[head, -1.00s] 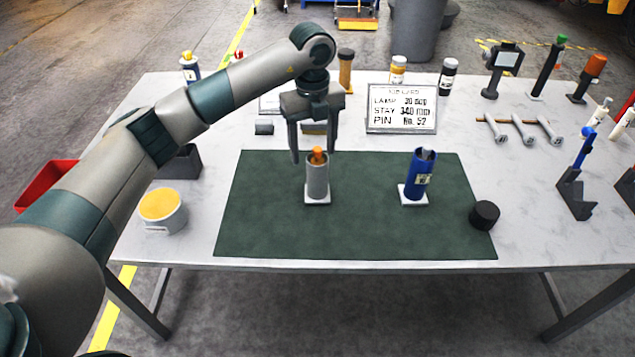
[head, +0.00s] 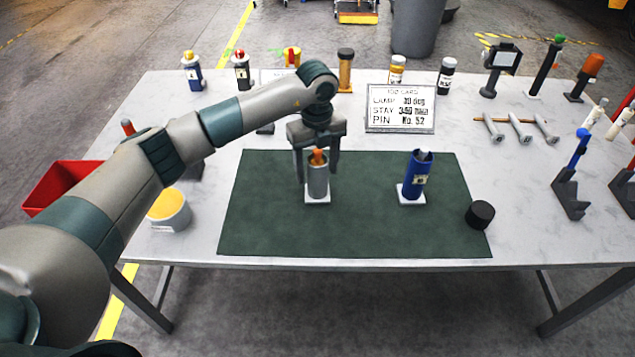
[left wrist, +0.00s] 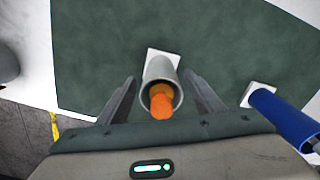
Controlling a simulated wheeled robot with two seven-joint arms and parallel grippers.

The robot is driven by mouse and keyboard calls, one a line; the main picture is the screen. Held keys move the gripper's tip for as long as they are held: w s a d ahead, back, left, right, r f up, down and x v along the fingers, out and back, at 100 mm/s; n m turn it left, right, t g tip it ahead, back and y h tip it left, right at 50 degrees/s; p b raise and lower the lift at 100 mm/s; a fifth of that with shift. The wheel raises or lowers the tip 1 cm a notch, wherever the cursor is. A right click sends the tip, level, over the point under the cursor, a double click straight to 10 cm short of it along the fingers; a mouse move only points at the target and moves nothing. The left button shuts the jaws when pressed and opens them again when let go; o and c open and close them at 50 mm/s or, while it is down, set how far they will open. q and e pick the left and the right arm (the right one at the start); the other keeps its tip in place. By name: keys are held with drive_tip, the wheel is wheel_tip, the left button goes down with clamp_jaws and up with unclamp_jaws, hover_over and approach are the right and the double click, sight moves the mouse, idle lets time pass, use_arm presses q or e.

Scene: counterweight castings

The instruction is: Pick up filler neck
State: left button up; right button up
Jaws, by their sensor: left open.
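A grey cylinder (head: 318,182) with an orange piece (head: 318,157) in its open top stands upright on a small white base on the green mat (head: 270,225). I cannot tell for sure which part is the filler neck. My left gripper (head: 317,170) is above it, pointing down, its open fingers on either side of the cylinder's top. In the left wrist view, the grey cylinder (left wrist: 160,70) and orange piece (left wrist: 161,105) lie between the two spread fingers, with gaps on both sides. My right gripper is out of view.
A blue cylinder (head: 416,178) stands on a white base to the right. A black round piece (head: 480,214) sits at the mat's right edge. A yellow-topped tub (head: 170,210) and red bin (head: 62,185) are at left. A sign (head: 400,108) stands behind the mat.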

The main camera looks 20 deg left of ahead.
use_arm(q)
drive_tip(key=shift+d+f+p, duration=0.1)
drive_tip(key=shift+f+p, duration=0.25)
drive_tip(key=shift+f, duration=1)
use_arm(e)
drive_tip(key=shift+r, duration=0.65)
use_arm(q)
drive_tip(key=shift+c, duration=0.4)
drive_tip(key=c, duration=1.4)
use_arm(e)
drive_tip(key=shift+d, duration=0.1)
use_arm(q)
drive_tip(key=shift+o, duration=0.4)
drive_tip(key=shift+r, duration=0.15)
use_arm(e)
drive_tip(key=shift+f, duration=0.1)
